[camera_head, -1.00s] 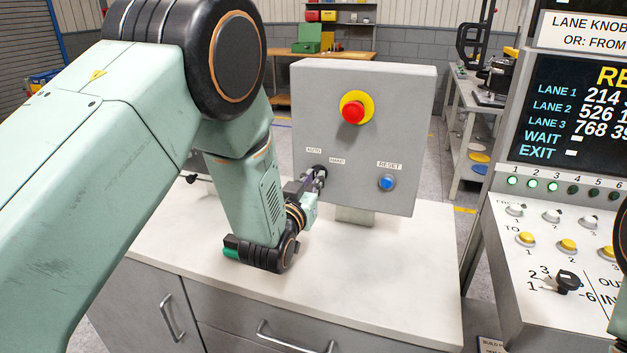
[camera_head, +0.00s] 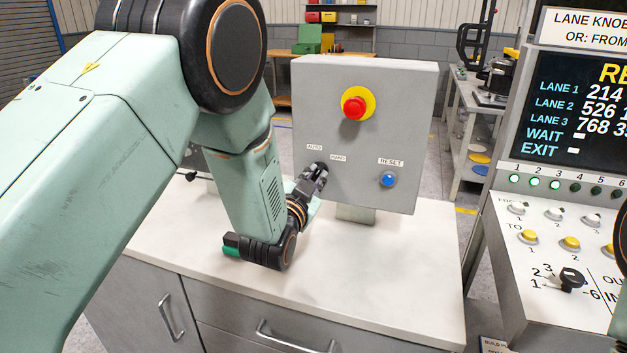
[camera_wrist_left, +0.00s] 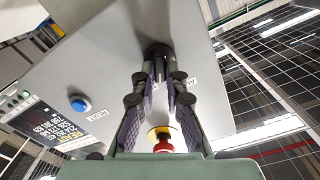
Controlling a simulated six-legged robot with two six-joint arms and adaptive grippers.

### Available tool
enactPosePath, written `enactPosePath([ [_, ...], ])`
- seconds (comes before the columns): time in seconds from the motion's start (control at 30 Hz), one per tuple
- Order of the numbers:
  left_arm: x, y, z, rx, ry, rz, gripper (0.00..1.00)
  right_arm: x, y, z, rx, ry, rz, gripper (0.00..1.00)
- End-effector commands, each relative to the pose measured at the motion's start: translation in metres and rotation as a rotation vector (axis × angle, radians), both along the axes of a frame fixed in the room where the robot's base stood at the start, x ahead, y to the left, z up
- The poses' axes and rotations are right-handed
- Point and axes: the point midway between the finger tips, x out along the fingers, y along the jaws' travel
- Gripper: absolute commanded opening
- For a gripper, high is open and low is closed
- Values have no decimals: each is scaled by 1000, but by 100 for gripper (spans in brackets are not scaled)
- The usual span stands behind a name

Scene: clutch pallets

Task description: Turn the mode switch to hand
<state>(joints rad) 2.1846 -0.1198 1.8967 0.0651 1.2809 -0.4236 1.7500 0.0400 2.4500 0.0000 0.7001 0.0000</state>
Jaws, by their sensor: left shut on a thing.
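The mode switch (camera_head: 321,166) is a small black knob on the front of the grey control box, between the AUTO label (camera_head: 314,147) and the HAND label (camera_head: 338,158). My left gripper (camera_head: 318,174) is at the knob and shut on it, covering most of it in the head view. In the left wrist view the dark knob (camera_wrist_left: 158,50) sits between the fingertips (camera_wrist_left: 158,72), against the panel. Which way its pointer faces is hidden. My right gripper is not in view.
The grey control box (camera_head: 410,110) also carries a red emergency button (camera_head: 354,106) above the switch and a blue RESET button (camera_head: 388,179) to the right. It stands on a white-topped cabinet (camera_head: 400,270). A lane console (camera_head: 560,230) stands at the right.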

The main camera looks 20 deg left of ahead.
Motion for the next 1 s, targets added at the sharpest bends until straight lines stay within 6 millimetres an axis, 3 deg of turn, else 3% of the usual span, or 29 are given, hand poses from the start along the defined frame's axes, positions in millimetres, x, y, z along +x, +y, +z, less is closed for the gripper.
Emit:
enactPosePath([
  [0.5,1,0,1,425,-20,4,0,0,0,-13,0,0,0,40],
  [1.0,1,0,2,581,-27,7,0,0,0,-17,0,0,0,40],
])
